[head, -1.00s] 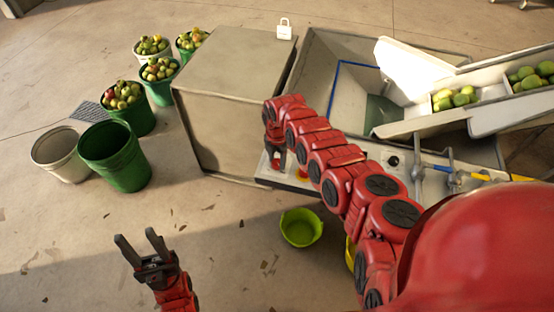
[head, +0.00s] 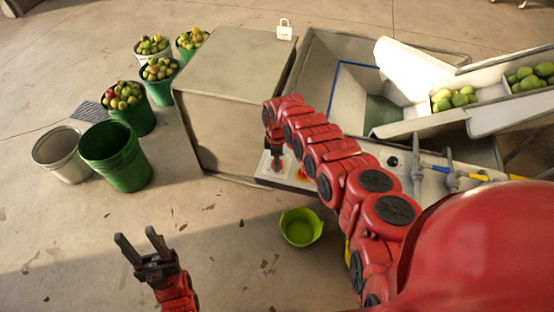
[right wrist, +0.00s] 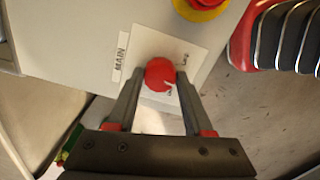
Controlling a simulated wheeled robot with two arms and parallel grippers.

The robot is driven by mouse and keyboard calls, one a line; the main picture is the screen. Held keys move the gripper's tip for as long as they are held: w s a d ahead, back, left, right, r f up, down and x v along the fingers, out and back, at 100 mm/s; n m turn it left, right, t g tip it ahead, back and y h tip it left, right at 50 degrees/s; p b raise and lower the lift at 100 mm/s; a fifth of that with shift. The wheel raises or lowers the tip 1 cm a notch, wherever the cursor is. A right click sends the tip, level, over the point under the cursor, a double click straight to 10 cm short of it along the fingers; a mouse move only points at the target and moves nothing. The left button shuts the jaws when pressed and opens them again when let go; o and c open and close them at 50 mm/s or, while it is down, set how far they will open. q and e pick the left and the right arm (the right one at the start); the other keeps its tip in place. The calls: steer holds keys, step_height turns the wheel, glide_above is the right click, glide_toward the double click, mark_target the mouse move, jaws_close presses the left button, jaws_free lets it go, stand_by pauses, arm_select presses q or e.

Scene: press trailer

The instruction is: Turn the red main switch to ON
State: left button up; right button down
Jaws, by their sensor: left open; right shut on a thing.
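The red main switch (right wrist: 160,74) is a round red knob on a white plate (right wrist: 188,48) beside a label reading MAIN (right wrist: 120,57). My right gripper (right wrist: 160,84) is shut on the knob, one finger on each side of it. A small pale mark shows on the knob's lower right; the lettering on the plate is too small to read. In the head view my right gripper (head: 275,160) is over the left end of the control panel and the knob is mostly hidden. My left gripper (head: 143,250) is open and empty above the floor at lower left.
A red button on a yellow base (right wrist: 203,5) sits close to the switch. A lime-green bowl (head: 301,227) lies on the floor below the panel. A large grey box (head: 235,85) stands behind. Green buckets (head: 115,155), some with apples, stand at left.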

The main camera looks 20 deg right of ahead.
steer(key=m, duration=0.4)
steer(key=shift+p, duration=0.3)
steer(key=shift+m, duration=1.5)
steer(key=shift+c, duration=1.5)
jaws_free()
